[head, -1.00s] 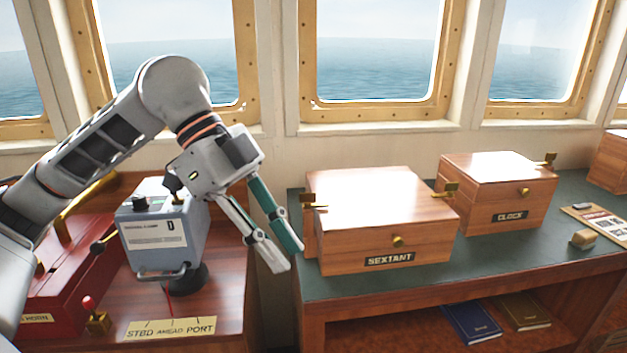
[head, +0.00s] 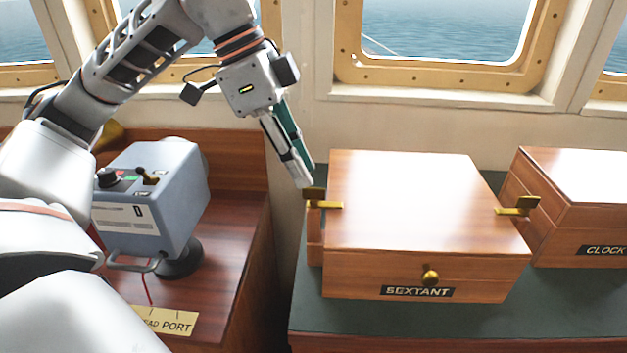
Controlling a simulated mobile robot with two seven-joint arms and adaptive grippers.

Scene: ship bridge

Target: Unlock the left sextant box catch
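The wooden sextant box (head: 412,205) stands on the green-topped desk, lid closed, with a brass knob (head: 430,277) and a SEXTANT label on its front. Its left catch (head: 323,199) is a brass lever at the left side of the lid, with a darker tab at its outer end. A matching right catch (head: 518,207) sits on the other side. My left gripper (head: 308,180) points down just above and behind the left catch's tab. Its fingers look close together, seen nearly edge-on, so their gap is hidden. Contact with the tab cannot be told. My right gripper is not in view.
The clock box (head: 575,205) stands right of the sextant box. A grey-blue instrument (head: 150,205) stands on the wooden console to the left. A gap separates console and desk. The green desktop (head: 400,320) is clear before the sextant box.

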